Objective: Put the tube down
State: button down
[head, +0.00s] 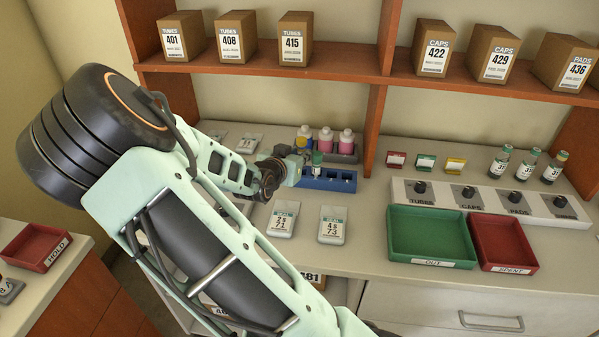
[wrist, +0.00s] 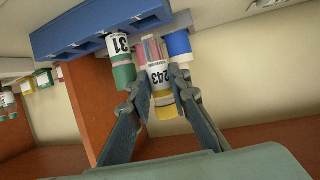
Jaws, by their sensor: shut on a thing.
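My gripper (wrist: 162,98) is shut on a clear tube (wrist: 159,76) with a yellow cap and a label reading 243. In the wrist view, which is upside down, the tube's base end is close to the blue rack (wrist: 85,30). I cannot tell whether it is in a slot. A green-capped tube (wrist: 121,62) labelled 31 stands in the rack beside it. In the head view, my gripper (head: 299,160) is at the left end of the blue rack (head: 330,184), and the green-capped tube (head: 317,158) shows there. My gripper and arm partly hide that end.
Behind the rack stand pink bottles (head: 326,139) and a blue one. A wooden shelf post (head: 376,120) rises close behind. A green tray (head: 431,234) and a red tray (head: 502,243) are at right, below a labelled strip (head: 470,195).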

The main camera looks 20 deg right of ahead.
jog(key=shift+f+b, duration=0.3)
jog(key=shift+f, duration=1.95)
jog(key=shift+f, duration=0.15)
jog(key=c, duration=2.1)
grip_release()
jog(key=shift+s+a+r, duration=0.1)
jog(key=shift+a+r, duration=0.05)
jog(key=shift+r, duration=0.1)
jog(key=p+v, duration=0.2)
jog(key=v, duration=0.9)
jog(key=shift+s+a, duration=0.25)
